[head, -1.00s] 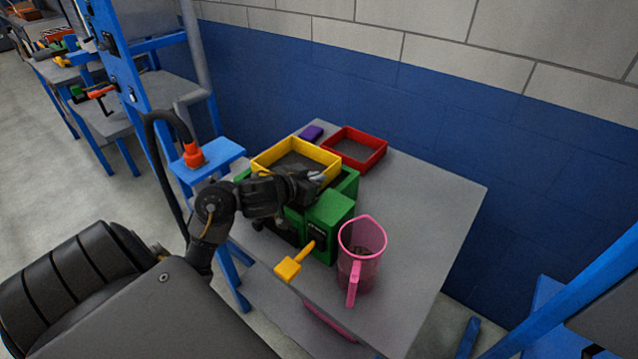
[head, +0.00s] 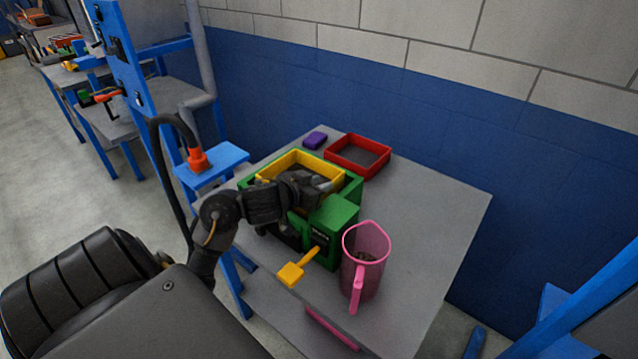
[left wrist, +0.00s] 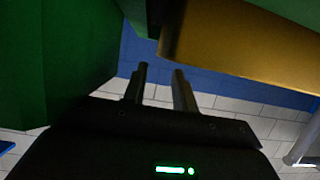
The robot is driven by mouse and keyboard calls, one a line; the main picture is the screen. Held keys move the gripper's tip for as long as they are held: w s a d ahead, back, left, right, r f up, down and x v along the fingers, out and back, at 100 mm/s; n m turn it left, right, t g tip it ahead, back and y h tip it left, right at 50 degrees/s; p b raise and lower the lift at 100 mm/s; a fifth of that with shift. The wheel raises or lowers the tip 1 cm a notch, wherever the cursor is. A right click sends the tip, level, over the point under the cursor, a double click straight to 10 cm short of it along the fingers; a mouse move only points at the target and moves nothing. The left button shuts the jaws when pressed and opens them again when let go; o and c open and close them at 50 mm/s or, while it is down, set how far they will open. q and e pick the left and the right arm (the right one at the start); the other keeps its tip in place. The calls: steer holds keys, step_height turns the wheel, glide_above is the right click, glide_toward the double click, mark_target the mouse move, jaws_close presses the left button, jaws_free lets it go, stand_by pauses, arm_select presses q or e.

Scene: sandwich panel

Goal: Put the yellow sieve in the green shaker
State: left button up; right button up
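The yellow sieve (head: 327,159), a square frame with a dark mesh, sits inside the rim of the green shaker (head: 339,212) on the grey table. Green rim shows beyond its far and right sides; its near side is partly hidden by my left arm. My left gripper (head: 326,186) is at the sieve's near right corner, over the shaker. In the left wrist view its two fingers (left wrist: 161,78) are apart with nothing between them. The sieve (left wrist: 240,45) is at upper right there, with green (left wrist: 50,60) at left. My right gripper is not in view.
A red sieve (head: 383,160) and a purple block (head: 315,140) lie behind the shaker. A pink jug (head: 374,280) stands to its right front. A yellow paddle-like part (head: 291,274) sticks out at the front. The table's right side is clear.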

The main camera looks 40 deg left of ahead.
arm_select(q)
steer(key=shift+s+d+f, duration=0.1)
steer(key=shift+d+f, duration=0.1)
steer(key=shift+f, duration=0.25)
steer(key=shift+r+p, duration=0.5)
steer(key=shift+p, duration=0.05)
steer(key=p+v, duration=0.7)
steer(key=v, duration=0.5)
steer(key=shift+a+r+p, duration=0.15)
steer(key=shift+r+p, duration=0.15)
steer(key=shift+w, duration=0.2)
